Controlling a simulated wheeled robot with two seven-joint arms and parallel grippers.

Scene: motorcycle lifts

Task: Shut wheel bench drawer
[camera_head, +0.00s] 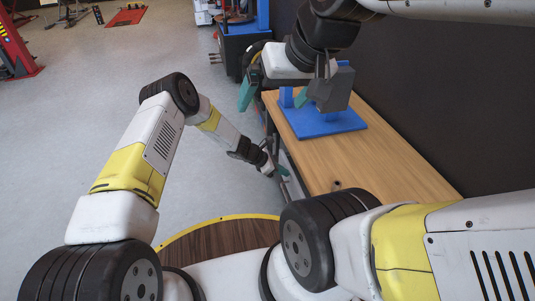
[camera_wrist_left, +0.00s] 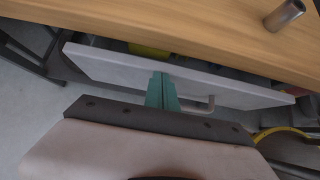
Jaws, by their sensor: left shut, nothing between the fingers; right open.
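The wooden wheel bench (camera_head: 380,165) stands right of centre in the head view, and its top edge (camera_wrist_left: 200,35) crosses the upper part of the left wrist view. Below that edge is the pale grey drawer front (camera_wrist_left: 110,66) with a bar handle (camera_wrist_left: 208,105). The drawer stands out from the bench, with a dark gap and something yellow behind its front. My left gripper (camera_head: 284,174) is shut and empty at the bench's left side; its teal fingers (camera_wrist_left: 162,91) are at the drawer front, contact unclear. My right gripper (camera_head: 275,95) is open above the bench's far end.
A blue fixture (camera_head: 325,121) stands on the far part of the bench, close to my right gripper. A metal post (camera_wrist_left: 285,14) rises from the bench top.

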